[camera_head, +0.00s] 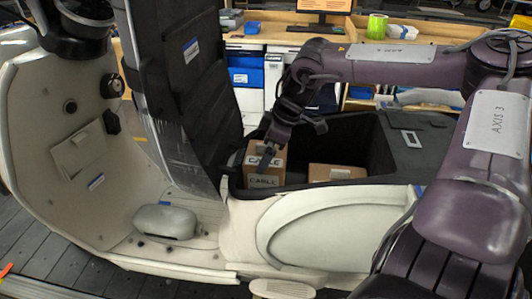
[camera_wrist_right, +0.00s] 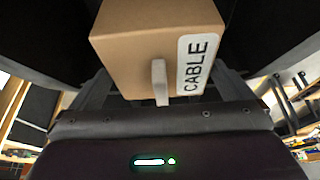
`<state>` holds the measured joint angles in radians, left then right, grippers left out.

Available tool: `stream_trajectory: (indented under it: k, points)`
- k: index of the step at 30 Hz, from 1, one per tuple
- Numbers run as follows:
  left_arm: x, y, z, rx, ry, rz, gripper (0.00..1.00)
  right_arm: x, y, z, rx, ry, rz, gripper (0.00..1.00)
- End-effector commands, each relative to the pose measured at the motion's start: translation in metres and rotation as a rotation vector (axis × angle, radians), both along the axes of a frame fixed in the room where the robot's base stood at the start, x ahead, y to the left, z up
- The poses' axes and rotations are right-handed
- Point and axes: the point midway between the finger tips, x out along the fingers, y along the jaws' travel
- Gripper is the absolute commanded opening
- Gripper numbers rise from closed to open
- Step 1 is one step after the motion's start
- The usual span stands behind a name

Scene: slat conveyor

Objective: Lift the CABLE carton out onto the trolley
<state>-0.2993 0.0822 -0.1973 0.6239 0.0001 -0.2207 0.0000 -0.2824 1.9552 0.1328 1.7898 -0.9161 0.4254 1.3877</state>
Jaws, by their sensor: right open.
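The CABLE carton (camera_head: 262,181) is a brown box with white CABLE labels. It stands upright at the left end of the dark open compartment in the white scooter-like body. In the right wrist view the carton (camera_wrist_right: 140,35) is close in front of the palm, its label on the right. My right gripper (camera_head: 292,138) is open at the carton's top; one finger shows in front of the box, and I cannot tell whether it touches. My left gripper is not in view. I cannot pick out a trolley with certainty.
A second brown carton (camera_head: 335,172) lies in the compartment, right of the CABLE carton. A tall black seat-like panel (camera_head: 165,80) rises close on the left. The white body's rim (camera_head: 330,197) runs along the front. Benches with blue bins (camera_head: 246,76) stand behind.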

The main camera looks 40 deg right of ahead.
Motion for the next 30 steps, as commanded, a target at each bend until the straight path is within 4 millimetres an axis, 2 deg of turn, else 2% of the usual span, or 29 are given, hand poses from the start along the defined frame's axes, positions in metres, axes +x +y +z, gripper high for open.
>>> stream_trajectory:
  k: [8, 19, 30]
  points:
    - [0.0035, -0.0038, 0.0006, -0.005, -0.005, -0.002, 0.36, 0.0015, 0.0011, -0.0031, 0.000, -0.002, 0.001, 1.00]
    - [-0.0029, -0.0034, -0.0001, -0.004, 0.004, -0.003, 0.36, 0.0014, 0.0010, -0.0030, 0.000, -0.002, 0.001, 0.55]
    - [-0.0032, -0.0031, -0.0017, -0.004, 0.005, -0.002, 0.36, 0.0023, 0.0008, 0.0032, -0.001, -0.005, 0.001, 0.55]
